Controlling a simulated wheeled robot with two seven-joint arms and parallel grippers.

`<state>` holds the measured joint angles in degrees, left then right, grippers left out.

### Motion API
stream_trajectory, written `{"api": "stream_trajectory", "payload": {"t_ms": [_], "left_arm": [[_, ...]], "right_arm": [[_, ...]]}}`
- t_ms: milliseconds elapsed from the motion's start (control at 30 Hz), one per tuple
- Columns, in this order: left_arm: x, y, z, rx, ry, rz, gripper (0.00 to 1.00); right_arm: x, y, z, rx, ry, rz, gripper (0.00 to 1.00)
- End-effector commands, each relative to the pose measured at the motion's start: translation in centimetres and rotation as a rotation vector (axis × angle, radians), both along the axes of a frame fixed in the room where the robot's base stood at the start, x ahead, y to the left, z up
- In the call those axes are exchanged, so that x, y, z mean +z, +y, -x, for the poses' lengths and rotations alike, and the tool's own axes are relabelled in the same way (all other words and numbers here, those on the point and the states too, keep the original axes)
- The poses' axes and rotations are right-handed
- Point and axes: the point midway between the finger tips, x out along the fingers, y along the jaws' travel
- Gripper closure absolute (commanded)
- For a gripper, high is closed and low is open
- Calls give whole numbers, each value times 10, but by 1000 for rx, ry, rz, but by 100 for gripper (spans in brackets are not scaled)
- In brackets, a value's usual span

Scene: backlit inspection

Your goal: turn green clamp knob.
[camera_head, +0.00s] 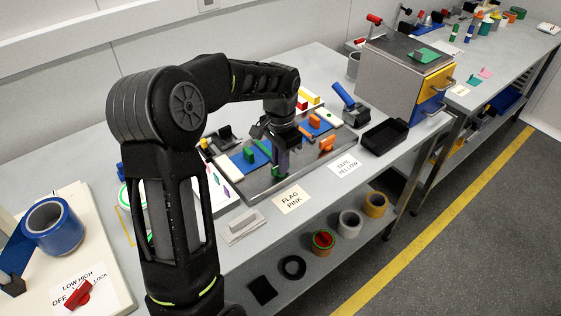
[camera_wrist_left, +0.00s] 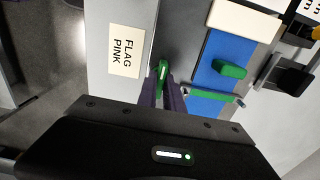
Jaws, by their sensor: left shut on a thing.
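The green clamp knob (camera_head: 275,172) shows at the front edge of the grey fixture plate (camera_head: 300,169), below my left gripper (camera_head: 282,160). In the left wrist view the green knob (camera_wrist_left: 162,70) sits between the fingertips of my left gripper (camera_wrist_left: 161,88). The gripper points down and is shut on the knob, hiding part of it. Behind it, a blue block (camera_head: 236,160) carries green clamp pieces, one of which (camera_wrist_left: 229,69) shows clearly in the left wrist view. My right gripper is not in view.
An orange knob (camera_head: 327,144) stands right of my gripper on the same plate. Cards reading FLAG PINK (camera_head: 291,199) and TAPE YELLOW (camera_head: 344,165) lie in front. A black tray (camera_head: 384,136) and a grey cabinet (camera_head: 395,84) stand to the right. Tape rolls sit on the lower shelf.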

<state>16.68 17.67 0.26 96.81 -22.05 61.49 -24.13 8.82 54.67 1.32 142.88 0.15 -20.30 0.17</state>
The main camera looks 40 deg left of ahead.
Motion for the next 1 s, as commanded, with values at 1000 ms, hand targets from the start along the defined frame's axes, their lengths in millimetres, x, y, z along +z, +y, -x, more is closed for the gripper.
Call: {"api": "stream_trajectory", "payload": {"t_ms": [1000], "left_arm": [[60,0,-1,-1,-3,-1,67]], "right_arm": [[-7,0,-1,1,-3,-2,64]]}}
